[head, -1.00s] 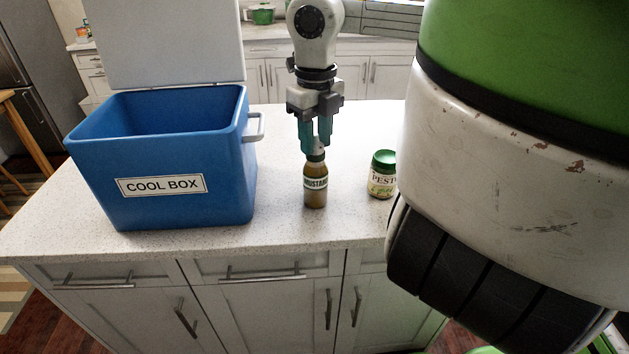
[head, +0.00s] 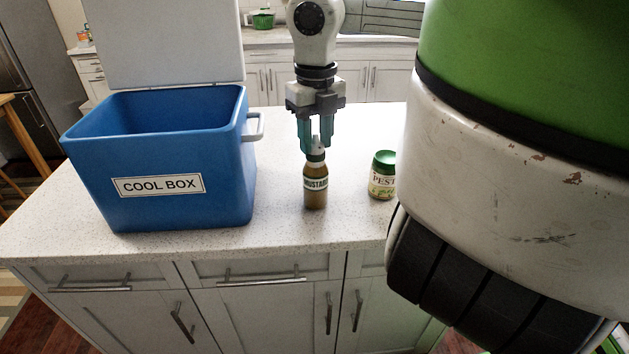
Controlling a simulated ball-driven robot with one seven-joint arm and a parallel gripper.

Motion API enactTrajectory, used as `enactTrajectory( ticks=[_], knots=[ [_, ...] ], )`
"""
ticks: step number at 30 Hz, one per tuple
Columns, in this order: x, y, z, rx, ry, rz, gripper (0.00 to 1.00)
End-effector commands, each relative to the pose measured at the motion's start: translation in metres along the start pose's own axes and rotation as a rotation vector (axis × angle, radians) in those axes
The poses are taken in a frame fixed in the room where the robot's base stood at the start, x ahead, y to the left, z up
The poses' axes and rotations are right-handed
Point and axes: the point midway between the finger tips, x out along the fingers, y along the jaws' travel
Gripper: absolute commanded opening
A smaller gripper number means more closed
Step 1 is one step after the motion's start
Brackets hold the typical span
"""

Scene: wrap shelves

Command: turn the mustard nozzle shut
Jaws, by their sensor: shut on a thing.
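The mustard bottle (head: 315,185) stands upright on the counter in the head view, right of the blue cool box. It has a brown body, a white label, a green collar and a pale nozzle (head: 317,145) on top. My gripper (head: 316,144) points straight down over the bottle, with its teal fingers shut on the nozzle, one on each side. The fingers partly hide the nozzle, and I cannot tell how far it is turned.
The open blue cool box (head: 120,201) stands on the left of the counter (head: 275,228). A pesto jar (head: 382,176) with a green lid stands close to the right of the bottle. Bare counter lies between box and bottle.

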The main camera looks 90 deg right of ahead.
Motion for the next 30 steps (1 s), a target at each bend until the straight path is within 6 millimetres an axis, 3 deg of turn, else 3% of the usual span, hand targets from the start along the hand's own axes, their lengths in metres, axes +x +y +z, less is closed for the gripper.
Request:
enactTrajectory(
  ticks=[23, 24, 30],
  knots=[
    [-0.0001, -0.0001, 0.0002, 0.170, -0.001, 0.000, 0.26],
    [-0.0001, -0.0001, 0.0002, 0.170, -0.001, 0.000, 0.37],
    [-0.0001, 0.0000, 0.0001, 0.169, 0.000, 0.000, 0.56]
  ],
)
